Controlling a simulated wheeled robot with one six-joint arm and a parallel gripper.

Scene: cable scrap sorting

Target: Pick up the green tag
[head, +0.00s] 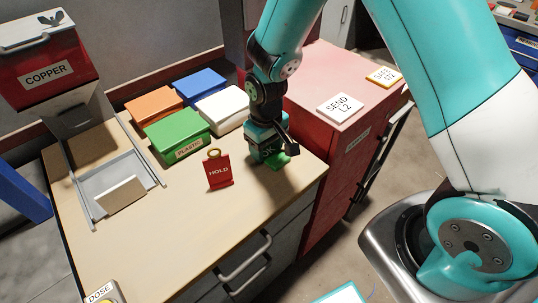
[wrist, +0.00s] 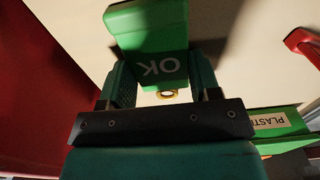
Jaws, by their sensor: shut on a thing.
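The green tag (wrist: 148,40) fills the upper middle of the wrist view, with white "OK" lettering and a small brass ring at its end. My gripper (wrist: 153,80) is shut on it, one finger on each side. In the head view the gripper (head: 270,155) is low over the right part of the wooden worktop. Only a green edge of the tag (head: 279,161) shows there, the rest hidden by the gripper. I cannot tell whether the tag touches the worktop.
A red HOLD tag (head: 219,171) stands left of my gripper. The green PLASTIC box (head: 178,132) and orange, blue and white boxes (head: 222,106) are behind it. A red cabinet (head: 310,130) with a SEND L2 plate (head: 341,106) borders the right. The worktop's front is mostly clear.

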